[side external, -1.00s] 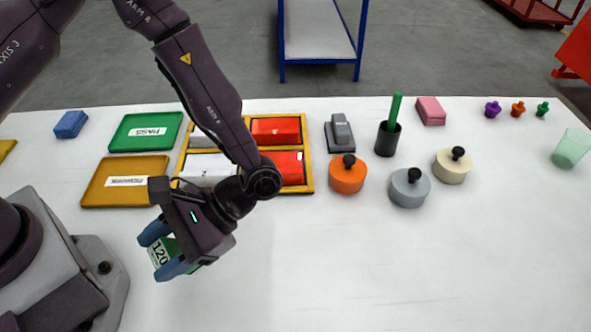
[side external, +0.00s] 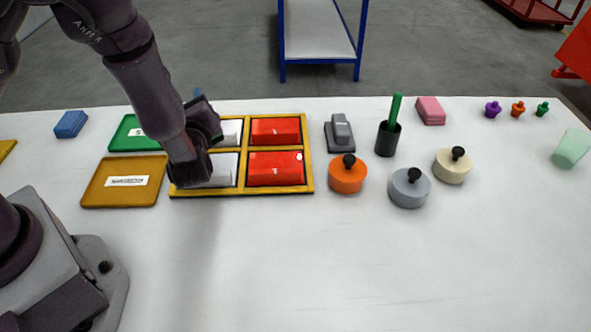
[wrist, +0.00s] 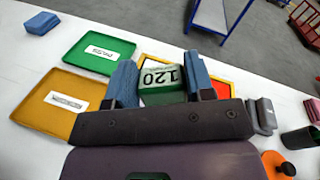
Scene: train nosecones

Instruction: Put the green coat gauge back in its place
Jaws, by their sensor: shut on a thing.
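In the side external view my gripper (side external: 199,97) is over the left part of the yellow-framed tray (side external: 243,189), near the green tray, and my arm hides the gauge. I cannot tell how high the gauge is held.
The framed tray holds red blocks (side external: 275,168) and white blocks (side external: 226,170) in compartments. A green tray (side external: 128,143) and an ochre tray (side external: 95,190) lie left. A grey stamp-like object (side external: 341,135), black cup (side external: 387,140) and knobbed discs (side external: 347,178) stand right. The front table is clear.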

